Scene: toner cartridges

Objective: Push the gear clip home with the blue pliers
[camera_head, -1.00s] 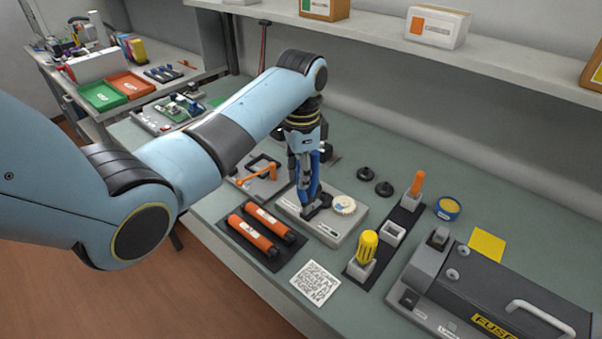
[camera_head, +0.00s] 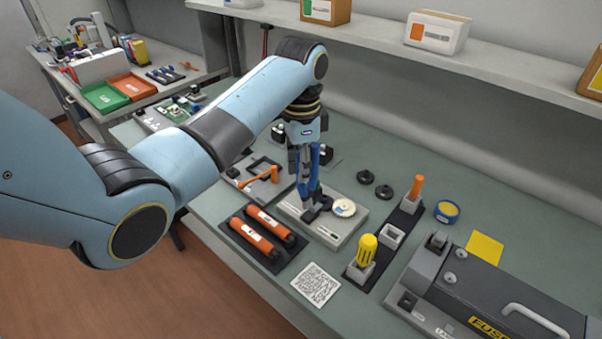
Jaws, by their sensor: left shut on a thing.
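My left gripper (camera_head: 304,165) points down over the grey block (camera_head: 332,236) in the middle of the bench. It is shut on the blue pliers (camera_head: 316,170), which hang upright with their tips down at the block. A dark part (camera_head: 318,207) sits on the block at the tips of the pliers. Right beside it lies a cream round gear (camera_head: 344,208). The gear clip is too small to tell apart, and I cannot tell whether the pliers touch it. My right gripper is not in view.
Two orange cartridges (camera_head: 254,233) lie on a dark mat at the front left. A dark rack holds a yellow-handled tool (camera_head: 366,249) and an orange-handled tool (camera_head: 416,187). A dark fuser unit (camera_head: 500,285) fills the right. A printed card (camera_head: 316,284) lies near the front edge.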

